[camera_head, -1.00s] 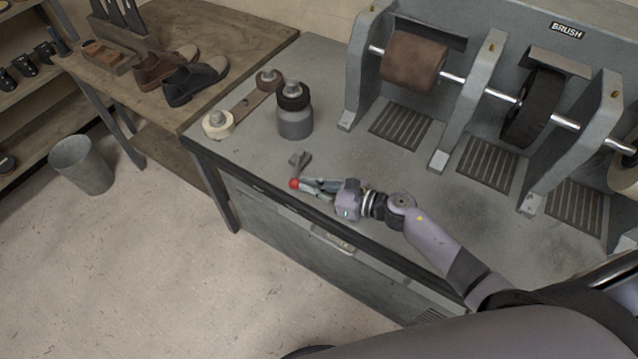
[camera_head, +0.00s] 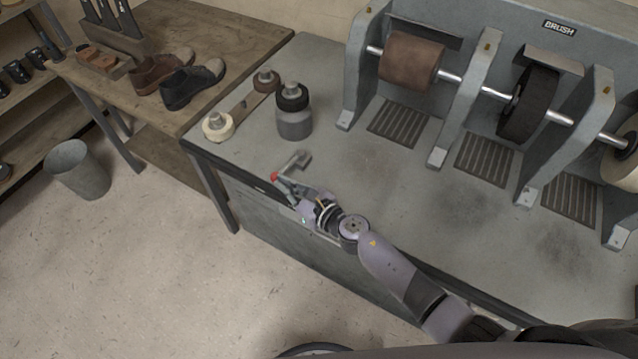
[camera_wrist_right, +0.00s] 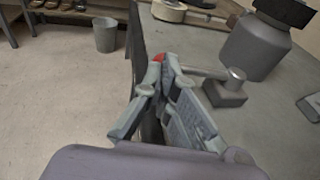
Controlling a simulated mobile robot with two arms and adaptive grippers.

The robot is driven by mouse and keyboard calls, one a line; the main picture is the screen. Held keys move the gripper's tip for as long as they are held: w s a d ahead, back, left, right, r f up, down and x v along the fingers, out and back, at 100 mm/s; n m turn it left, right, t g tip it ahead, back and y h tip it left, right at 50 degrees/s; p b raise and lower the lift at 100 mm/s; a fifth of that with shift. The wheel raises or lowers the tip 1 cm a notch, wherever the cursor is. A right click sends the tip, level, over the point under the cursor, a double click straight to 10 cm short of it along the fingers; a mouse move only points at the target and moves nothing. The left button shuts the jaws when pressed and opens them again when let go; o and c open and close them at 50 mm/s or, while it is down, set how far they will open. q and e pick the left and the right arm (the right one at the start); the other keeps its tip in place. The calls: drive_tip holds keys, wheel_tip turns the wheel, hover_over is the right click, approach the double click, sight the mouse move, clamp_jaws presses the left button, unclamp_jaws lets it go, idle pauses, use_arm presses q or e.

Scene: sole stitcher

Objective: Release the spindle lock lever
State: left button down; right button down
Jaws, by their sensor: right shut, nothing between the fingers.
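The spindle lock lever (camera_head: 290,164) is a grey bar with a red knob (camera_head: 274,177), on a small grey base at the front left of the machine bench. In the right wrist view the lever (camera_wrist_right: 205,72) runs from its pivot (camera_wrist_right: 236,84) to the red knob (camera_wrist_right: 159,57). My right gripper (camera_head: 279,184) is at the knob end, near the bench's front edge. Its fingers are shut with nothing between them, and the fingertips (camera_wrist_right: 160,75) are beside or touching the knob; I cannot tell which. My left gripper is not in view.
The machine's brown roller (camera_head: 411,62) and black wheel (camera_head: 528,103) are at the right. A bin (camera_head: 78,170) stands on the floor. The bench's front middle is clear.

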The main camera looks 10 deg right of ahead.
drive_tip(key=shift+w+a+m+t+h, duration=0.1)
drive_tip(key=shift+a+m+t+h, duration=0.55)
drive_tip(key=shift+m+h, duration=0.3)
drive_tip(key=shift+w+a+m+t+h, duration=0.2)
drive_tip(key=shift+m+t+h, duration=0.4)
drive_tip(key=shift+h, duration=0.35)
drive_tip(key=shift+w+a, duration=0.85)
drive_tip(key=shift+a, duration=0.05)
drive_tip(key=shift+a+r, duration=0.1)
